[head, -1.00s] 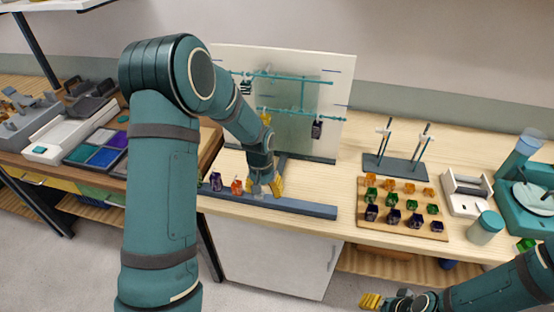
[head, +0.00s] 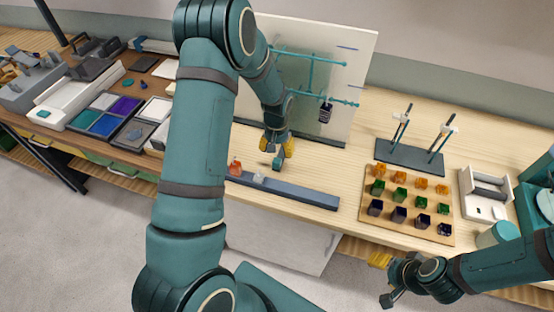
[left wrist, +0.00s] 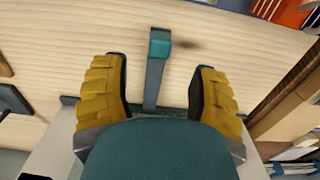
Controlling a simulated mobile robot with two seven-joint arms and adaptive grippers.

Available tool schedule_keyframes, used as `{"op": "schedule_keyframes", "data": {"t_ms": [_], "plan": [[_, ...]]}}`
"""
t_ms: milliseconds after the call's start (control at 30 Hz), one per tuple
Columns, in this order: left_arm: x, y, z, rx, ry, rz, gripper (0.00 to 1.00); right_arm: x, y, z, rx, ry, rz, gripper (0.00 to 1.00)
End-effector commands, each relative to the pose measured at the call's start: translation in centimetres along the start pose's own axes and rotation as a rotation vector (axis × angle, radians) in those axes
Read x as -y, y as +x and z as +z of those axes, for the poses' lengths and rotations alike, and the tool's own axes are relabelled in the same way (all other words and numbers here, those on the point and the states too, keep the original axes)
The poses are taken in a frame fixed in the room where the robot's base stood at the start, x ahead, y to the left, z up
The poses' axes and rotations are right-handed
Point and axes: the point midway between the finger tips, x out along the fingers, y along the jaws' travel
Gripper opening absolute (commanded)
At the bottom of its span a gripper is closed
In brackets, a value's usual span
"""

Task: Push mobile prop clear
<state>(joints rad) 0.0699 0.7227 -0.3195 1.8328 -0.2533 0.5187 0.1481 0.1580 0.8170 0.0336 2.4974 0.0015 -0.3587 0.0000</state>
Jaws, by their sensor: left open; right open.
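The prop, a thin grey bar with a teal end block (head: 278,163), lies on the wooden bench in front of the white board. In the left wrist view the prop (left wrist: 157,45) runs between my fingers, with clear gaps on both sides. My left gripper (head: 277,147) is open, with yellow fingers low around it; it also fills the left wrist view (left wrist: 161,70). The mobile's teal rods (head: 310,70) hang before the board, with a dark glass pendant (head: 326,113). My arm hides their left part. My right gripper (head: 384,279) is open and empty, off the bench's front edge.
A blue-grey rail (head: 300,194) along the front edge carries an orange cube (head: 235,168) and a clear cube (head: 259,181). Right of it stand a wooden tray (head: 365,208) of coloured cubes and a two-post stand (head: 410,156). Bench between rail and board is mostly clear.

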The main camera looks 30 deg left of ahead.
Motion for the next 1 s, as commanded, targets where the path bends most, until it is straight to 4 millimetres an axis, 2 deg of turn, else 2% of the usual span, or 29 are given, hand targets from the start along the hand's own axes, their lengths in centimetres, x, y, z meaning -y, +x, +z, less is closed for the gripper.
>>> {"op": "schedule_keyframes", "data": {"t_ms": [100,300,500,767,867,933,967,1000], "plan": [[0.0,2.4,0.1,0.004,0.000,-0.001,0.60,0.0,-0.1,0.0,0.000,0.000,0.000,0.57],[0.0,5.0,0.0,0.001,0.000,0.000,0.60,0.1,-0.1,0.0,0.000,0.000,0.000,0.57],[0.0,6.0,0.0,0.000,0.000,0.000,0.60,0.1,-0.1,0.0,0.000,0.000,0.000,0.57],[0.0,6.0,0.0,0.000,-0.001,0.000,0.60,0.1,-0.1,0.0,0.000,0.000,0.000,0.57],[0.0,6.0,0.0,0.000,0.000,0.000,0.30,0.1,-0.1,0.0,0.000,0.000,0.000,0.57],[0.0,6.0,0.0,0.000,-0.001,0.000,0.06,0.1,-0.1,0.0,0.000,0.000,0.000,0.57],[0.0,6.0,0.0,0.000,0.000,0.000,0.00,0.1,-0.1,0.0,0.000,0.000,0.000,0.57],[0.0,6.0,0.0,0.000,0.000,0.000,0.00,0.1,-0.1,0.0,0.000,0.000,0.000,0.57]]}}
